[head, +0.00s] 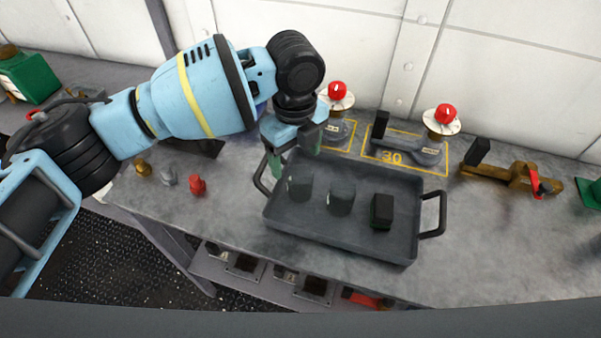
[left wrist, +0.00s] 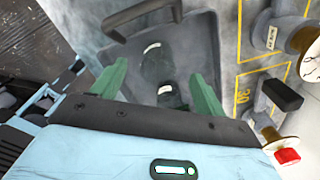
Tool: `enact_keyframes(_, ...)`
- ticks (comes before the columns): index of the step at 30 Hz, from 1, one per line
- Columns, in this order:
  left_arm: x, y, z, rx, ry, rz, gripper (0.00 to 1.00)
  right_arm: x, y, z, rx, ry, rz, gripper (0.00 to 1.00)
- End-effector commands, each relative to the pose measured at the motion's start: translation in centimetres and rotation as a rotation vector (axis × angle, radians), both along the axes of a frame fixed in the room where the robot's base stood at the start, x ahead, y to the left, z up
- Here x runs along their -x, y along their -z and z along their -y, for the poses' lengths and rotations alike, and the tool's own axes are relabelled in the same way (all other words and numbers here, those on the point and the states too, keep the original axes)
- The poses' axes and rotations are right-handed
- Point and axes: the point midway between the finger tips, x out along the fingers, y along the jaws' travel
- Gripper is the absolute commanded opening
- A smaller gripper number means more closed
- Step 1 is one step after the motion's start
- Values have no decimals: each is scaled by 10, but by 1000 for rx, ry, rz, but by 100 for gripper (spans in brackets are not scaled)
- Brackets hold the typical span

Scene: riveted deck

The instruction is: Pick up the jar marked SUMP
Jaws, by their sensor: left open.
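Two dark grey jars stand in a grey tray (head: 335,236): a left jar (head: 300,185) and a middle jar (head: 341,198). In the left wrist view two dark shapes with pale labels show in the tray, one farther (left wrist: 155,68) and one nearer (left wrist: 167,98). I cannot read SUMP on either. A black block-shaped item (head: 382,211) stands at the tray's right. My left gripper (head: 288,160) is over the tray's left end, close to the left jar. Its green fingers (left wrist: 158,72) are apart, with nothing held between them. My right gripper is out of view.
Red-knobbed fittings (head: 338,97) and a black-handled valve inside yellow outlines (head: 405,150) stand behind the tray. A brass valve (head: 515,178) lies to the right. Small weight-like pieces (head: 197,185) stand left. The tray has raised handles (head: 433,215). Bench in front is clear.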

Motion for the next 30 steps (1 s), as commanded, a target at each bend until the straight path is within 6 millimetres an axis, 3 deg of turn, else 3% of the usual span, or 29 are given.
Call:
enact_keyframes(8, 1, 21, 0, -1, -1, -3, 73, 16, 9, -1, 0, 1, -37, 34)
enact_keyframes(16, 1, 31, 2, -1, 0, -1, 73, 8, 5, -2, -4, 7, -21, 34)
enact_keyframes(24, 5, 67, 8, -2, -2, -1, 73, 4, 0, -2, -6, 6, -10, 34)
enact_keyframes(30, 5, 78, 8, -1, -2, -1, 73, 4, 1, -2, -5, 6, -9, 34)
